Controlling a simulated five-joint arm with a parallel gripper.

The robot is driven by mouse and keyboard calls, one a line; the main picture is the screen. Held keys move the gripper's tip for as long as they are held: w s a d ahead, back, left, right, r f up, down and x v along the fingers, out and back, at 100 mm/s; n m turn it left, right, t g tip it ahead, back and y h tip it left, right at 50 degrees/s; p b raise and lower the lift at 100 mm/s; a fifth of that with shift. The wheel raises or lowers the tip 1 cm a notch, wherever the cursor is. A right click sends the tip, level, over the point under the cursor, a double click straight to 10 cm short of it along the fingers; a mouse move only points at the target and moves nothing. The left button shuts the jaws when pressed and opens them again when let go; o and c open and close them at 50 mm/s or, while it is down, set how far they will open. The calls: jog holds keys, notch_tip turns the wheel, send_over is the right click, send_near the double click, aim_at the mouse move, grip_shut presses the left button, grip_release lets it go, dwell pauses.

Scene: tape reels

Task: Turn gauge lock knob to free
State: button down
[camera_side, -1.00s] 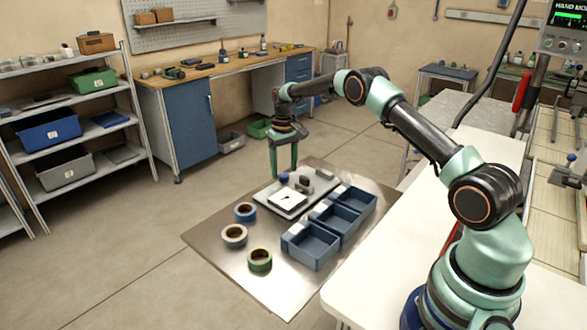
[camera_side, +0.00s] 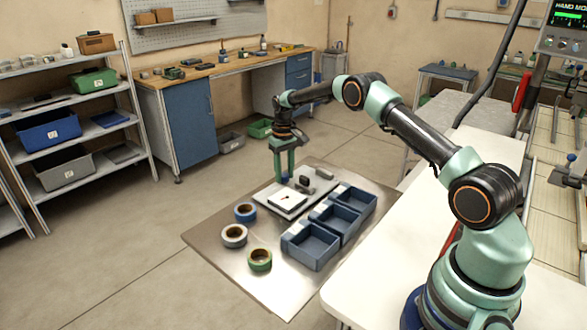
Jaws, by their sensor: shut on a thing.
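The gauge (camera_side: 289,200) is a pale plate with a white dial face and a small dark pointer, on the metal sheet. A small blue knob (camera_side: 284,179) stands at its far left edge. My gripper (camera_side: 284,174) points down from above with its two green fingers at the blue knob, shut on it. The fingers partly hide the knob, and its turn position is too small to read.
Three tape reels lie left of and in front of the gauge: blue (camera_side: 245,212), pale (camera_side: 234,236) and green (camera_side: 260,260). Three blue bins (camera_side: 312,249) stand in a row to the right. Dark small blocks (camera_side: 304,184) sit behind the dial. The sheet's front left is clear.

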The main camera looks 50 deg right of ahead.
jog(key=n, duration=0.4)
jog(key=shift+n, duration=0.4)
jog(key=n, duration=0.4)
jog(key=shift+w+d+r+n, duration=0.1)
jog(key=shift+d+n, duration=0.05)
jog(key=shift+n, duration=0.15)
jog(key=n, duration=0.4)
jog(key=shift+w, duration=0.1)
jog(key=shift+n, duration=2.1)
jog(key=shift+c, duration=2.4)
grip_release()
